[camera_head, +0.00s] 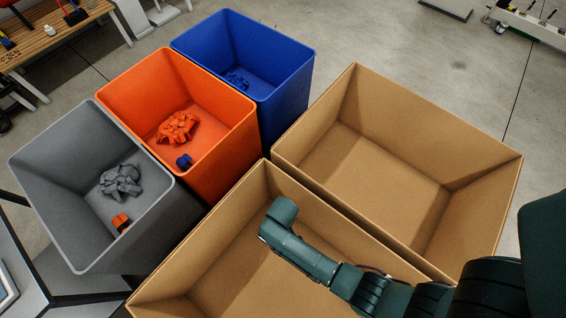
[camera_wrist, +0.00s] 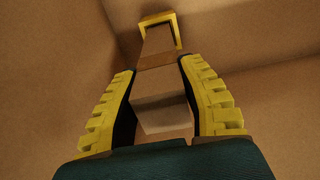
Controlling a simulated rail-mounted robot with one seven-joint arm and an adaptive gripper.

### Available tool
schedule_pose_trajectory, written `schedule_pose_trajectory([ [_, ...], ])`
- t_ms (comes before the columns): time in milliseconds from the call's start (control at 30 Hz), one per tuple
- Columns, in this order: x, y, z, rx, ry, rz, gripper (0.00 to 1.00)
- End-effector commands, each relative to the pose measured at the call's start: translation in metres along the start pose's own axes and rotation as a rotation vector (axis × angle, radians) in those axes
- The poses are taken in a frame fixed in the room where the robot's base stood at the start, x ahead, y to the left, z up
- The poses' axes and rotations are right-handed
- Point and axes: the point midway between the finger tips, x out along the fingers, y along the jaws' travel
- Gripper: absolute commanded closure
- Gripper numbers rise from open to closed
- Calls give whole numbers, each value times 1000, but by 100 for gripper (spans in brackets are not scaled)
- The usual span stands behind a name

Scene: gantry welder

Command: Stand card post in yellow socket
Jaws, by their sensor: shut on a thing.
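In the wrist view, my gripper (camera_wrist: 157,70) has its two yellow ribbed fingers on either side of a tan card post (camera_wrist: 160,85) and is shut on it. The post runs away from the camera toward a yellow square-framed socket (camera_wrist: 158,17) at the top of the picture. The post's far end overlaps the opening of the yellow frame; I cannot tell whether it is inside or only in front of it. In the head view my gripper, the post and the socket are hidden; my dark green arm reaches over the front cardboard box (camera_head: 232,232).
Brown card-like walls surround the socket in the wrist view. A second cardboard box (camera_head: 480,200) stands behind right. Grey (camera_head: 45,180), orange (camera_head: 225,145) and blue (camera_head: 290,90) bins with small pieces stand left and behind. A wooden bench (camera_head: 45,40) is at the far left.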

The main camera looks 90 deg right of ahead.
Motion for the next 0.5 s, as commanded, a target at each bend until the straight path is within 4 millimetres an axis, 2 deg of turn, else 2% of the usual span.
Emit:
schedule_pose_trajectory([
  [500, 14, 0, 0, 0, 0, 0, 100],
])
